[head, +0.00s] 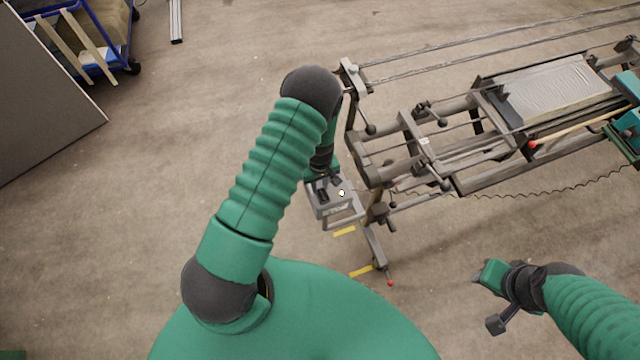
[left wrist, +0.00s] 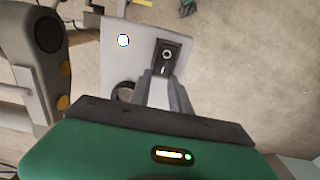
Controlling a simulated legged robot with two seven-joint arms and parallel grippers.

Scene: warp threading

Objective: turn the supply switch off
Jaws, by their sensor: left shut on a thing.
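The supply switch (left wrist: 167,56) is a black rocker with a round white mark, set in the face of a light grey box (left wrist: 118,62) in the left wrist view. In the head view the grey box (head: 326,207) stands at the near left end of the loom frame. My left gripper (left wrist: 162,78) is at the lower end of the switch, its fingers on either side of the black part and shut on it. In the head view my left gripper (head: 322,188) is over the box, partly hidden by my arm. My right gripper (head: 482,282) is away at the lower right; its jaws are unclear.
A round white light (left wrist: 123,40) sits beside the switch. The loom (head: 440,140), with bars and rollers, fills the upper right. A blue cart (head: 128,68) and a grey panel (head: 40,90) stand at the upper left. Open floor lies between.

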